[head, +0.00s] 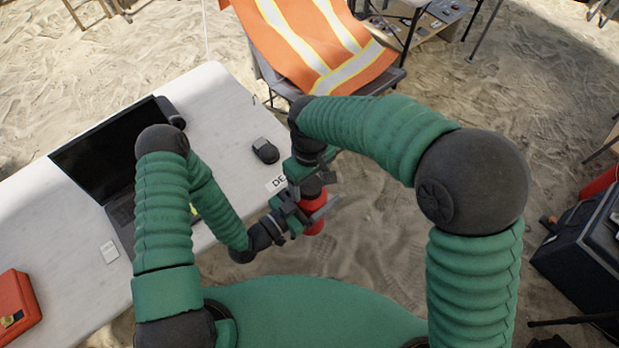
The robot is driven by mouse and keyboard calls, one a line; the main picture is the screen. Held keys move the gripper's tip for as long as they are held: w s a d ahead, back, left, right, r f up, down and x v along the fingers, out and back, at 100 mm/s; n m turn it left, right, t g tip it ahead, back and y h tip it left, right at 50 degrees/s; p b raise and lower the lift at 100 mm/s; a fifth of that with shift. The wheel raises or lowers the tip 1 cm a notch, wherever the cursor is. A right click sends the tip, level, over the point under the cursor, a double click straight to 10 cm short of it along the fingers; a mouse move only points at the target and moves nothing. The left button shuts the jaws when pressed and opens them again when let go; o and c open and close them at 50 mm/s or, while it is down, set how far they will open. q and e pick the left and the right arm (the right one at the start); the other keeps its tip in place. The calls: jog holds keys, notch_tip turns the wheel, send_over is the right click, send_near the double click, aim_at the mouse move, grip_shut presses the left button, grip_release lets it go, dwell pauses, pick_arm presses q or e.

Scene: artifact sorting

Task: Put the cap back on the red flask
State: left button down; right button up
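The red flask (314,219) is held upright or nearly so in front of me, just off the table's right edge. My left gripper (302,211) is shut around the flask's body. A dark cap (312,187) is at the top of the flask, in line with it. My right gripper (312,173) is above the flask, pointing down, with its fingers around the cap. The fingers hide part of the cap and the flask's neck, so I cannot tell whether the cap is seated or just above the opening.
A chair with an orange vest (305,45) stands beyond. A dark case (585,255) is at right.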

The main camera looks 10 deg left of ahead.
jog(key=c, duration=1.4)
jog(key=m, duration=0.3)
jog(key=o, duration=1.5)
jog(key=shift+o, duration=0.2)
jog(key=shift+r, duration=0.15)
notch_tip(320, 180, up, 4)
jog(key=shift+r, duration=0.2)
jog(key=o, duration=0.6)
jog(key=shift+c, duration=0.2)
